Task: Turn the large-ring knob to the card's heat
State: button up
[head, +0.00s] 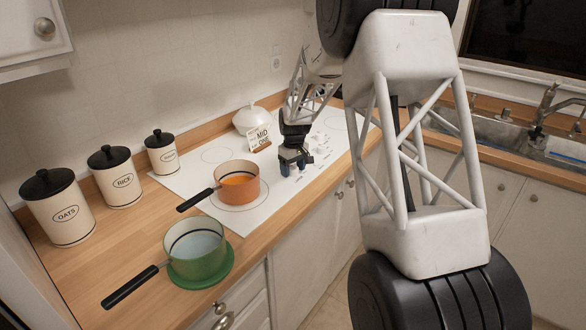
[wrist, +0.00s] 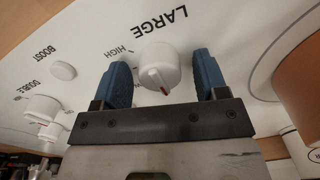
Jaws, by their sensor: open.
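The large-ring knob (wrist: 158,66) is round and white with a red mark, beside the printed word LARGE in the wrist view. The word HIGH is printed at its left. Its red mark points toward the bottom of the picture, slightly right. My gripper (wrist: 161,72) is open, with one blue finger on each side of the knob and a gap showing at both. In the head view my gripper (head: 294,166) is low over the white cooktop and hides the knob. The card (head: 260,138) stands at the back of the cooktop; MID is readable, its lower line is unclear.
An orange pot (head: 237,190) stands on the cooktop close left of my gripper. A green pot (head: 195,250) is on a green mat in front. A white lidded dish (head: 249,118) is behind. Another knob (wrist: 42,108) and a BOOST button (wrist: 63,71) are at the wrist view's left.

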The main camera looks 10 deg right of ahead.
jog(key=shift+c, duration=0.5)
jog(key=c, duration=0.8)
